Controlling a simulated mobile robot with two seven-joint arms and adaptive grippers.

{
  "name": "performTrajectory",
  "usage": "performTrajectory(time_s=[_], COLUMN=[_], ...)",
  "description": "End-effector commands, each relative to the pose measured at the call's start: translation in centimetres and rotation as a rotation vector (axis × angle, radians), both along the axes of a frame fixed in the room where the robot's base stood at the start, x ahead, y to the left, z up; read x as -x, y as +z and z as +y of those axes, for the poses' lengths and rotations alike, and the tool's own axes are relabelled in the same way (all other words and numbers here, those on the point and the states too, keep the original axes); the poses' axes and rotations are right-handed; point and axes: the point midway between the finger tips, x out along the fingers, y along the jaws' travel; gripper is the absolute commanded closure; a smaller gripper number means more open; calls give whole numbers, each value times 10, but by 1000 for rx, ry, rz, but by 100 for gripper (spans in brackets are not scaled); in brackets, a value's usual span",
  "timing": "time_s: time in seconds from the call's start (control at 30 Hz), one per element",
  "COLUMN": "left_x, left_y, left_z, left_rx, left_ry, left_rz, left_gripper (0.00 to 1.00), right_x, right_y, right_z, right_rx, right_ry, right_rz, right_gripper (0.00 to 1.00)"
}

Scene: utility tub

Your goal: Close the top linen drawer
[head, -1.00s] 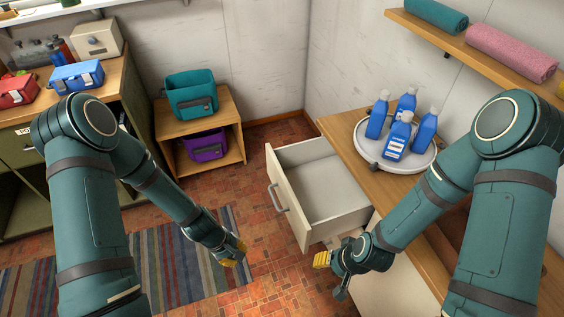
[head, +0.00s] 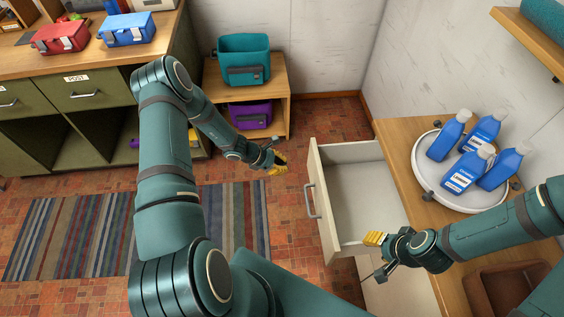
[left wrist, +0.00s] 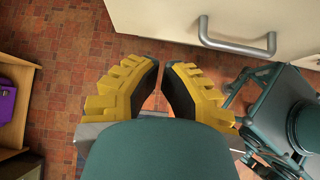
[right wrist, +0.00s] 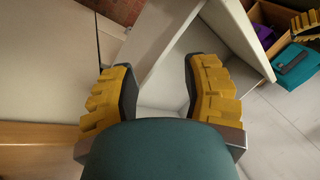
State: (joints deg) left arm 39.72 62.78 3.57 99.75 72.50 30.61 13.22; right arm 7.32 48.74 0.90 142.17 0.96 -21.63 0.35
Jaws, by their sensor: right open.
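The top linen drawer (head: 352,201) is pulled out from the wooden-topped cabinet and looks empty. Its white front, with a grey bar handle (head: 310,201), faces left. My left gripper (head: 279,163) is left of the drawer front, apart from it. In the left wrist view its yellow fingers (left wrist: 163,66) are parted and empty, and the handle (left wrist: 238,42) lies beyond them. My right gripper (head: 374,240) is over the near side of the drawer. In the right wrist view its fingers (right wrist: 160,70) are open with a drawer wall (right wrist: 165,45) beyond and between them; contact is unclear.
A round white tray (head: 422,178) with several blue bottles stands on the cabinet top (head: 398,130). A wooden shelf unit (head: 272,82) holds teal and purple bags. A green cabinet (head: 95,88) stands at left. Floor left of the drawer is free, with a striped rug (head: 100,228).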

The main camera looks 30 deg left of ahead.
Motion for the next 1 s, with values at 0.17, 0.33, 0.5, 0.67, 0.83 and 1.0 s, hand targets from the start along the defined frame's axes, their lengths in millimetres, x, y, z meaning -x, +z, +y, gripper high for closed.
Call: performTrajectory(time_s=[0.17,0.33,0.5,0.67,0.83,1.0], left_x=[-15,-29,-42,-47,-48,-48], left_y=[-26,-42,-41,-41,-41,-41], left_z=[-24,-45,-62,-70,-71,-71], left_rx=[1,1,-2,-2,-2,-1], left_ry=[-3,-4,-3,-3,-2,-2], left_rz=[1,-1,-1,-1,0,0], left_gripper=[100,100,100,100,100,100], right_x=[1,2,1,1,1,1], right_y=[-4,-5,-4,-4,-4,-4], right_z=[0,0,0,0,0,0], right_rx=[0,0,0,0,0,0], right_ry=[2,4,3,2,2,2], right_rz=[2,4,3,3,2,2], right_gripper=[53,53,53,53,53,53])
